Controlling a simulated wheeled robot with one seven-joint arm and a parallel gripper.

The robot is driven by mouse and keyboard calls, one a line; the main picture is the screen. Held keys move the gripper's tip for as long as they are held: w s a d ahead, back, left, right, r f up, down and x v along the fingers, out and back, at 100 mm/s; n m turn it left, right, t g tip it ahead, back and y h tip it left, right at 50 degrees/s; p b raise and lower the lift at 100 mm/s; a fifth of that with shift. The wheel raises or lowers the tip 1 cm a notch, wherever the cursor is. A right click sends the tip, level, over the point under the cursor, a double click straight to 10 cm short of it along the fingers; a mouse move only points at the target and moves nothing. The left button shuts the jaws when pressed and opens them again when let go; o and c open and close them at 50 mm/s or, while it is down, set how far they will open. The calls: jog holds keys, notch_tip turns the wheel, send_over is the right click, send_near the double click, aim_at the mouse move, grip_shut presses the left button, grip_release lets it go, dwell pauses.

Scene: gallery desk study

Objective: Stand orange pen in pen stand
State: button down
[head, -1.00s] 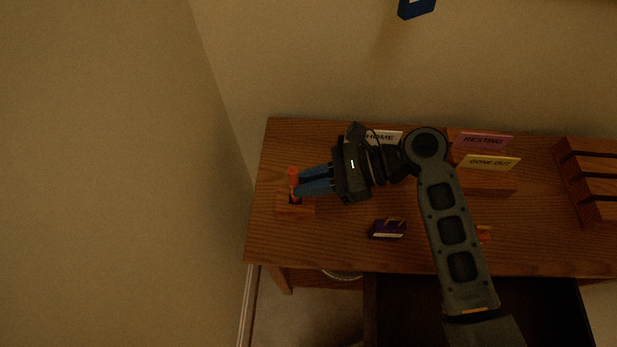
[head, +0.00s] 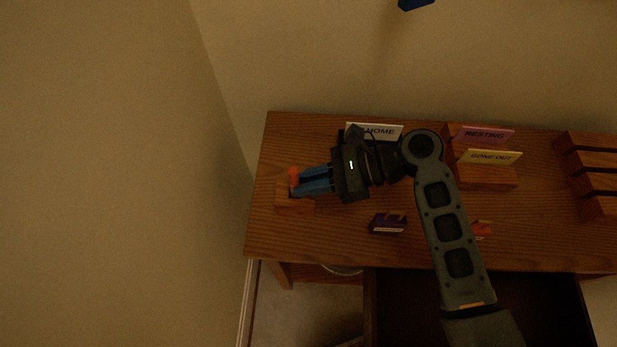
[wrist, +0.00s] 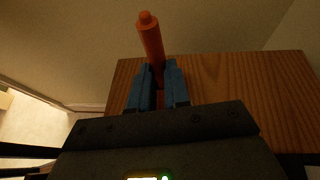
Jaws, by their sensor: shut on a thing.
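The orange pen (head: 294,175) is upright at the left end of the desk, and its upper part also shows in the wrist view (wrist: 150,36). My gripper (head: 300,183) comes in from the right with its blue fingers shut on the pen; the fingers also show in the wrist view (wrist: 158,78). The wooden pen stand (head: 294,205) is directly below the fingers on the desk. The pen's lower end is hidden by the fingers and the stand, so I cannot tell how deep it sits.
The wooden desk (head: 340,235) has an open drawer (head: 405,305) at the front. A dark purple item (head: 388,224) lies mid-desk. Signs reading HOME (head: 380,131), RESTING (head: 485,134) and GONE OUT (head: 490,157) stand at the back. A slatted rack (head: 595,180) is at right.

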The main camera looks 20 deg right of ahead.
jog(key=shift+f, duration=0.7)
jog(key=c, duration=1)
grip_release()
jog(key=shift+b+v, duration=0.45)
jog(key=shift+v, duration=3.45)
